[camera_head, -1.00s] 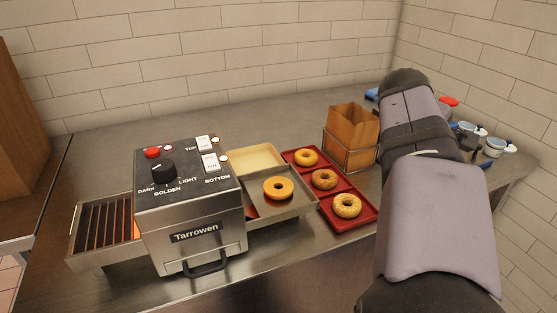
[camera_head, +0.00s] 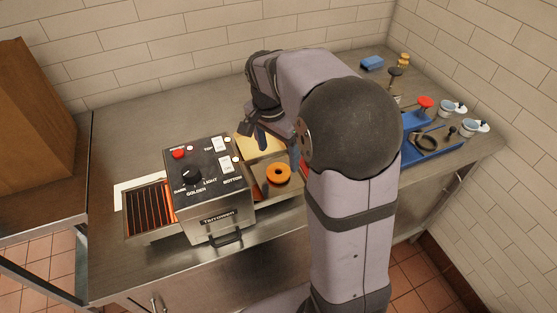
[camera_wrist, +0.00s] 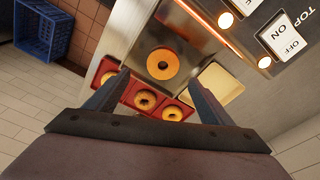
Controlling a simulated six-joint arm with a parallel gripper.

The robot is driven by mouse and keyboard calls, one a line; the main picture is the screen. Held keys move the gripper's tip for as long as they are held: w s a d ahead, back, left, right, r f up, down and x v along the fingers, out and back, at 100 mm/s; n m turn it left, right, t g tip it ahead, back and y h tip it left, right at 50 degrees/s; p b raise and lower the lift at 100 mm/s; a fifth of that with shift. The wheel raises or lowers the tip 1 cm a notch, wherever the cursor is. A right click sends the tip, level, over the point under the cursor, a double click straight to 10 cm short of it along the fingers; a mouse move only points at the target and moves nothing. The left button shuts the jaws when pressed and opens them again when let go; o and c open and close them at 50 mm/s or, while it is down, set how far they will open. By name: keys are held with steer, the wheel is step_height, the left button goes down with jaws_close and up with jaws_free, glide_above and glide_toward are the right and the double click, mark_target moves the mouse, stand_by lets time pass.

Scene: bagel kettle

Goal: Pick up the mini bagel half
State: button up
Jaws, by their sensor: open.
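A smooth golden-orange bagel half (camera_head: 287,178) lies flat on the steel tray at the right of the toaster (camera_head: 211,184). It also shows in the wrist view (camera_wrist: 162,78), above the middle. My gripper (camera_head: 279,145) is open and empty, above and behind the steel tray. In the wrist view its two fingers stand apart at left and right, with the bagel half beyond them. Three more ring bagels sit on a red tray (camera_wrist: 126,101) in the wrist view; the gripper's fingers and base partly cover that tray.
A pale yellow tray (camera_wrist: 220,83) lies beside the steel tray. The toaster's grill rack (camera_head: 150,208) is at left. The counter behind the toaster is clear.

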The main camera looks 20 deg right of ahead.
mark_target(278, 167)
steer(key=shift+s+a+m, duration=0.15)
steer(key=shift+a+m, duration=0.15)
steer(key=shift+a, duration=0.4)
steer(key=shift+d+f+p, duration=0.25)
steer(key=shift+f+p, duration=0.2)
steer(key=shift+f, duration=0.6)
steer(key=shift+w+d+f+p, duration=0.2)
steer(key=shift+f+p, duration=0.15)
steer(key=shift+f, duration=0.35)
steer(key=shift+w+d+f+p, duration=0.15)
steer(key=shift+d+f+p, duration=0.2)
steer(key=shift+f, duration=0.3)
steer(key=shift+w+d+f+p, duration=0.1)
steer(key=shift+w+f+p, duration=0.1)
steer(key=shift+f+p, duration=0.35)
steer(key=shift+f, duration=0.7)
steer(key=c, duration=1.1)
